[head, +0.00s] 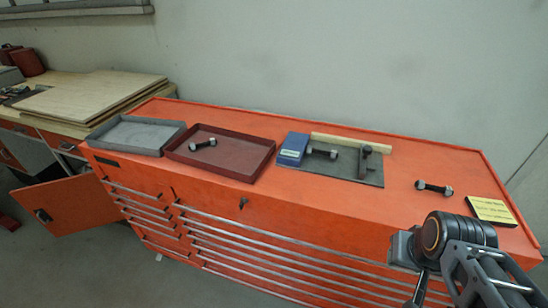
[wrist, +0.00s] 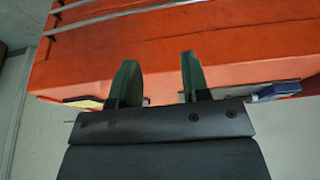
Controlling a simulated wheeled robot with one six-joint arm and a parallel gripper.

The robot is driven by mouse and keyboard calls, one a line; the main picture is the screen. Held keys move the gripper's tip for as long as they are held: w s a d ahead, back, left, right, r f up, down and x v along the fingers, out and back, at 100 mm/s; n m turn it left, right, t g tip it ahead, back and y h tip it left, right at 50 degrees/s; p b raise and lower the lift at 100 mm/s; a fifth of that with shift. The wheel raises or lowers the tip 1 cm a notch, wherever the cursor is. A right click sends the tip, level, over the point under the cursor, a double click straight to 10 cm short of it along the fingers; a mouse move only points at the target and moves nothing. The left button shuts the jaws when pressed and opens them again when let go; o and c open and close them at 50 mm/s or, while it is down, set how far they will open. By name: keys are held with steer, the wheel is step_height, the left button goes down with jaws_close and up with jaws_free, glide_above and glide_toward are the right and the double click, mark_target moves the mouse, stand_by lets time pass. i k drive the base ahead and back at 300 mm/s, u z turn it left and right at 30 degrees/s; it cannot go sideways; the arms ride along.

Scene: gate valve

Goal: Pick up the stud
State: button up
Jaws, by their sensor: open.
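One stud (head: 434,188) lies on the bare orange top at the right, left of a yellow note. Another stud (head: 321,152) is on the dark plate beside a blue box. A third stud (head: 203,144) lies in the dark red tray. In the wrist view, my gripper (wrist: 157,62) is open, with two green fingers apart and nothing between them. Orange cabinet surface shows behind the fingers. No stud is clear in the wrist view.
The orange drawer cabinet (head: 300,202) carries a grey tray (head: 142,152), the dark red tray (head: 252,172), the dark plate (head: 340,171), the blue box (head: 293,148), a wooden strip (head: 350,143) and the yellow note (head: 491,211). My arm is at lower right. A wall stands behind.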

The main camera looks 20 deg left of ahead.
mark_target(333, 155)
steer(key=u, duration=0.55)
steer(key=k, duration=1.05)
steer(key=u, duration=0.85)
steer(key=i, duration=0.9)
steer(key=z, duration=0.25)
steer(key=i, duration=0.75)
steer(key=z, duration=0.9)
steer(key=i, duration=0.25)
steer(key=z, duration=0.25)
